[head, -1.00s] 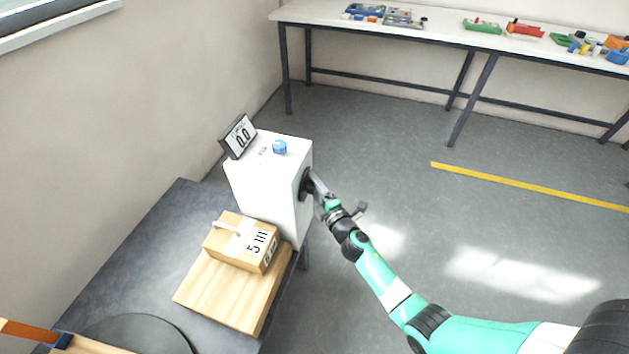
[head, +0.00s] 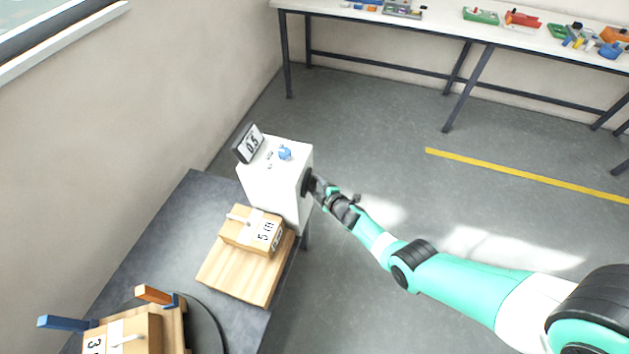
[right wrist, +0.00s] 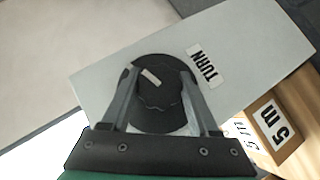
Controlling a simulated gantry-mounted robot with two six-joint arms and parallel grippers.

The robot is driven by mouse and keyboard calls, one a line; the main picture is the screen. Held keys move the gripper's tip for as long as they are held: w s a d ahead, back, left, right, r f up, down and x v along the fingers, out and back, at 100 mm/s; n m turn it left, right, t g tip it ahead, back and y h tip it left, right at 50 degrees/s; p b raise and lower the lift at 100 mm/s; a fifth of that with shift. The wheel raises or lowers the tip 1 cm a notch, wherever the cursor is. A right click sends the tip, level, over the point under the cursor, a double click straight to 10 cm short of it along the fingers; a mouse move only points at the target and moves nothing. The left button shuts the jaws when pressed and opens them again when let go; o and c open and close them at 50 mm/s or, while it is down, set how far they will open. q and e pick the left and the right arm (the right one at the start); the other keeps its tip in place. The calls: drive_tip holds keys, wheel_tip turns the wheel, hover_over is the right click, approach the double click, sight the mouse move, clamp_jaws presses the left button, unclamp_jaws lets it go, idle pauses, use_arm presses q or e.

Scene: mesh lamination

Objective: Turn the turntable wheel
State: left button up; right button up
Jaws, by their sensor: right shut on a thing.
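A white box (head: 268,190) stands at the table's far right corner. It has a black round knob (right wrist: 158,92) on its side, next to a "TURN" label (right wrist: 206,66). My right gripper (head: 317,187) is shut on this knob, one finger on each side in the right wrist view. The tilted display (head: 249,144) on the box seems to read 0.5. A dark round turntable (head: 207,325) lies at the near end of the table, with a wooden stand and a carton marked 3 (head: 140,335) on it. The frame's bottom edge cuts these off. My left gripper is out of view.
A carton marked 5 (head: 252,232) lies on a wooden board (head: 240,277) beside the white box. A blue knob (head: 285,153) sits on the box top. A long bench (head: 445,28) with several parts stands at the back. The floor to the right is clear.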

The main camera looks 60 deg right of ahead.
idle(0.3)
drive_tip(key=o, duration=1.4)
drive_tip(key=shift+s+a+r+p, duration=0.1)
drive_tip(key=shift+s+r+p, duration=0.15)
drive_tip(key=shift+p, duration=0.2)
drive_tip(key=p+v, duration=0.8)
drive_tip(key=v, duration=0.3)
drive_tip(key=shift+f, duration=0.15)
